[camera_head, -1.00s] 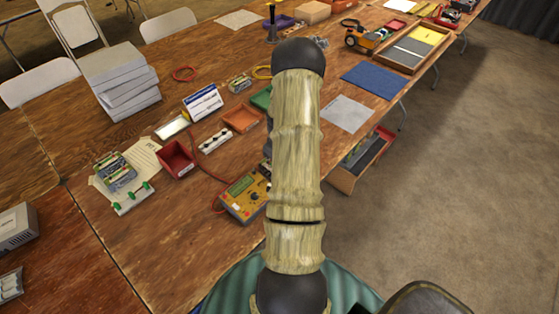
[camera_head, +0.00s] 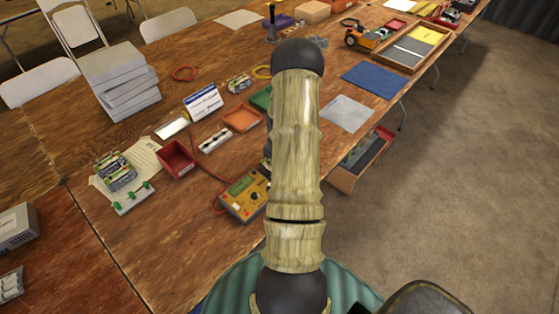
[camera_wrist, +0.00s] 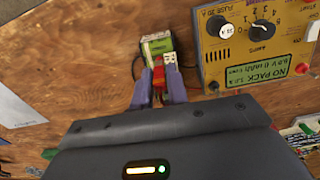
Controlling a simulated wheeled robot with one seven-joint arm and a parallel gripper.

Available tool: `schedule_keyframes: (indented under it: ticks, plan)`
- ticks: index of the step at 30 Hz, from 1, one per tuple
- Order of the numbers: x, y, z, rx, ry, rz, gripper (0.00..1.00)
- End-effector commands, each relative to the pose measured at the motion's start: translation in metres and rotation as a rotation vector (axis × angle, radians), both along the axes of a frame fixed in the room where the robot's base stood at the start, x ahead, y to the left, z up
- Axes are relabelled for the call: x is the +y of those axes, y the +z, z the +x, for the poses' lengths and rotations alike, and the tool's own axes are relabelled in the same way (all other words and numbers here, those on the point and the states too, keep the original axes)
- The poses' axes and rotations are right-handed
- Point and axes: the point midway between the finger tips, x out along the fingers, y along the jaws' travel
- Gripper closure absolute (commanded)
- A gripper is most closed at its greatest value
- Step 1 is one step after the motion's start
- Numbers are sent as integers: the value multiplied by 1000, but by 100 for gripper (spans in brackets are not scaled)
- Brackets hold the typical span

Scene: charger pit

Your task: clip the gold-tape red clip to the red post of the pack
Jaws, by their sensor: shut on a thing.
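My gripper (camera_wrist: 159,72) shows in the wrist view with its two purple fingers shut on a small red clip (camera_wrist: 158,77). Gold tape on this clip is too small to make out. A green and white pack (camera_wrist: 159,44) lies just beyond the fingertips. The clip overlaps the pack's near edge in this view, and I cannot tell whether it touches a post. The red post is not clearly visible. In the head view my arm hides the gripper, the clip and this pack.
The yellow charger (camera_wrist: 255,45) stands right of my fingers; its display reads "NO PACK". It also shows in the head view (camera_head: 245,197). A red bin (camera_head: 178,160), an orange tray (camera_head: 242,118) and a white holder (camera_head: 214,138) stand nearby. Bare wood lies left of my fingers.

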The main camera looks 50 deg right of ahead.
Motion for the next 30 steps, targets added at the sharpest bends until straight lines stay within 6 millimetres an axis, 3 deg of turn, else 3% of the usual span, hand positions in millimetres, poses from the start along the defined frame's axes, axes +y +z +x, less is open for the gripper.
schedule_keyframes:
  ticks: [23, 24, 27, 30]
  plan:
    - [0, -1, 0, 0, 0, 0, 97]
    - [0, -1, 0, 0, 0, 0, 76]
    - [0, -1, 0, 0, 0, 0, 59]
    - [0, -1, 0, 0, 0, 0, 59]
